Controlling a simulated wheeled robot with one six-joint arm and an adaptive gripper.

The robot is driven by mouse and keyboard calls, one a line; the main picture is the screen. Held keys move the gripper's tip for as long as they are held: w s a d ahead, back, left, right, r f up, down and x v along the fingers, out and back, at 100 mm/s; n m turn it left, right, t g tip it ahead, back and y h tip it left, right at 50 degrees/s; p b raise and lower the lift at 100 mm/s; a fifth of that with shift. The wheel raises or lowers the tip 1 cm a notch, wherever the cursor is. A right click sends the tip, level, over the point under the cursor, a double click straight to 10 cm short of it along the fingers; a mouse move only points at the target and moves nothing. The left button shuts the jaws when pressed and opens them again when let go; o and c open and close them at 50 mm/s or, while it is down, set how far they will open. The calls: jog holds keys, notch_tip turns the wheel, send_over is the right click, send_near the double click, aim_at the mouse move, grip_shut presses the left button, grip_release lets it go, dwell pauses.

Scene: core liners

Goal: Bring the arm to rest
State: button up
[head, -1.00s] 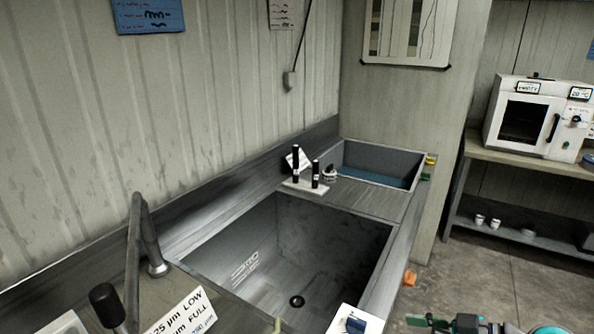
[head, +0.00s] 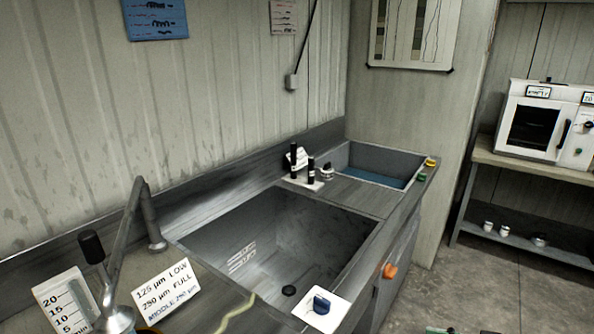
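My gripper cannot be made out in the head view now. Only a thin sliver of something dark and green shows at the bottom edge, right of centre, and I cannot tell what it is. Whether the gripper holds anything is hidden.
A steel sink (head: 330,243) fills the middle, with a smaller water-filled basin (head: 372,178) behind it. A blue knob on a white plate (head: 321,306) and a sieve-size sign (head: 166,289) are in front. An oven (head: 530,127) stands on a shelf at right. Floor there is clear.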

jog(key=s+a+f+m+t+h, duration=0.1)
jog(key=s+a+f+m+h, duration=0.1)
jog(key=a+f+m, duration=0.3)
jog(key=s+a+f+m+t+h, duration=0.1)
jog(key=f+m+t+h, duration=0.1)
jog(key=f, duration=0.6)
jog(key=s+a+f+m+h, duration=0.2)
jog(key=s+f+m+h, duration=0.2)
jog(key=s+f, duration=0.45)
jog(key=s+r+m+t+h, duration=0.1)
jog(key=s+r+m+h, duration=0.15)
jog(key=s, duration=1.05)
jog(key=s+a+r+n+t, duration=0.1)
jog(key=s+r+n+t, duration=0.1)
jog(key=s+r, duration=0.7)
jog(key=s+n, duration=0.1)
jog(key=s, duration=0.2)
jog(key=shift+r+t, duration=0.3)
jog(key=shift+r, duration=0.05)
